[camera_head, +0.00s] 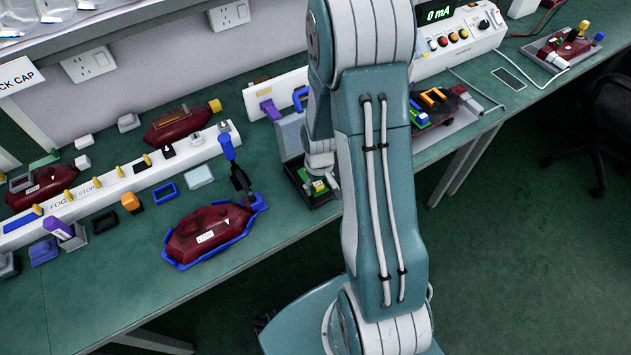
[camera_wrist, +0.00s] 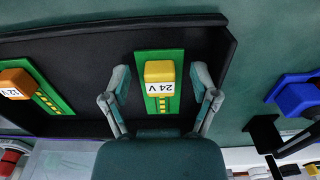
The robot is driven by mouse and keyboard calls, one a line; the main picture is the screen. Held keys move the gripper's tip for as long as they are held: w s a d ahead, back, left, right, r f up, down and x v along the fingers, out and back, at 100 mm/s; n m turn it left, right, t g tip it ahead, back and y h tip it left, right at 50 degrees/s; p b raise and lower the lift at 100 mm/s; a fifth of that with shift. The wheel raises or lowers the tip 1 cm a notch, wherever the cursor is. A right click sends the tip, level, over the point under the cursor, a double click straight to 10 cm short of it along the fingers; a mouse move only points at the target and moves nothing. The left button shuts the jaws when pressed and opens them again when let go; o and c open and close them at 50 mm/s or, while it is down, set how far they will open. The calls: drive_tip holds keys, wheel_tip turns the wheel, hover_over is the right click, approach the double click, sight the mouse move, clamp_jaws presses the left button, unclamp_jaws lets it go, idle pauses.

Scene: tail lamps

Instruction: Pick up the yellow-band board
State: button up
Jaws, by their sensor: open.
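The yellow-band board is a green board (camera_wrist: 171,104) with a yellow block labelled "24 V" (camera_wrist: 160,72), lying in a black tray (camera_wrist: 95,65) in the wrist view. My gripper (camera_wrist: 161,80) is open, with one finger on each side of this board and visible gaps between. The board also shows small in the head view (camera_head: 319,186), below my gripper and partly hidden by it. A second green board with an orange block labelled "12 V" (camera_wrist: 15,84) lies in the same tray, left of my gripper in the wrist view.
A dark red lamp (camera_head: 208,233) in a blue tray sits on the green bench left of my arm. A long white rack (camera_head: 120,182) lies behind it. Right of my arm is a power supply reading "0 mA" (camera_head: 460,38). The bench's front edge is close to the tray.

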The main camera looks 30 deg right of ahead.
drive_tip(key=shift+a, duration=0.35)
drive_tip(key=shift+d, duration=0.25)
drive_tip(key=c, duration=0.9)
drive_tip(key=shift+d, duration=0.25)
clamp_jaws()
drive_tip(key=shift+a, duration=0.25)
